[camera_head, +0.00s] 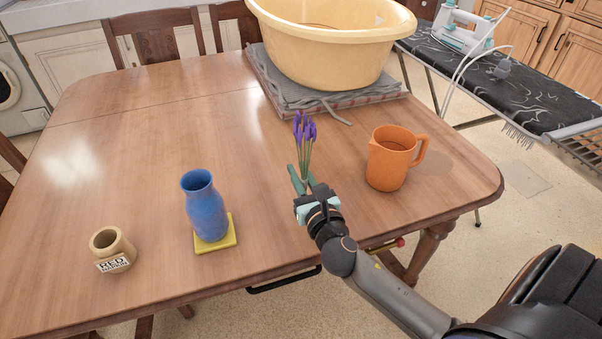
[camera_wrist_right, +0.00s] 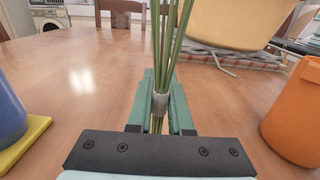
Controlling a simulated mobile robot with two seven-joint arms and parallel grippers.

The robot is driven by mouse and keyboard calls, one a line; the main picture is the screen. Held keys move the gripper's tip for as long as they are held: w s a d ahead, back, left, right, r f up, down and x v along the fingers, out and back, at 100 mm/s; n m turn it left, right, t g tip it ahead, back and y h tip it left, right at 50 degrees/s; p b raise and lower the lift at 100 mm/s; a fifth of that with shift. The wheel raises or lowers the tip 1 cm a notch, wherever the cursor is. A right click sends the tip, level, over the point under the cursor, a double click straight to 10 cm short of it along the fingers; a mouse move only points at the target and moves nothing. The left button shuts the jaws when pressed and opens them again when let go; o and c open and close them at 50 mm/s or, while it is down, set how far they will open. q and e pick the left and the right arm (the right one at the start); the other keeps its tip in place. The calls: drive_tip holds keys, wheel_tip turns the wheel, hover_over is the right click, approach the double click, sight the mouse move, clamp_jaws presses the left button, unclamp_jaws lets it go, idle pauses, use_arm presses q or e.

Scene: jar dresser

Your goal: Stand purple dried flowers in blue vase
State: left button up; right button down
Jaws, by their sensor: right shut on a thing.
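The purple dried flowers (camera_head: 305,130) are upright in my right gripper (camera_head: 303,183), which is shut on their green stems; the purple heads point up. In the right wrist view the stems (camera_wrist_right: 168,50) rise between the two green fingers (camera_wrist_right: 160,104), with a pale band around them. The blue vase (camera_head: 205,205) stands upright on a yellow square coaster (camera_head: 217,243), left of my right gripper. Its edge shows at the left of the right wrist view (camera_wrist_right: 8,108). The vase's mouth faces up; its inside is dark. My left gripper is not in view.
An orange pitcher (camera_head: 390,160) stands right of my right gripper. A small tan pot with a label (camera_head: 112,250) stands left of the vase. A yellow basin (camera_head: 330,45) rests on folded grey cloth (camera_head: 272,78) behind. The tabletop between gripper and vase is clear.

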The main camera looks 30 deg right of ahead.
drive_tip(key=shift+f, duration=0.15)
drive_tip(key=c, duration=0.8)
unclamp_jaws()
drive_tip(key=shift+c, duration=0.2)
drive_tip(key=shift+r, duration=0.2)
drive_tip(key=v, duration=1)
drive_tip(key=shift+s+f+b, duration=0.15)
drive_tip(key=shift+b, duration=0.2)
drive_tip(key=shift+v, duration=0.9)
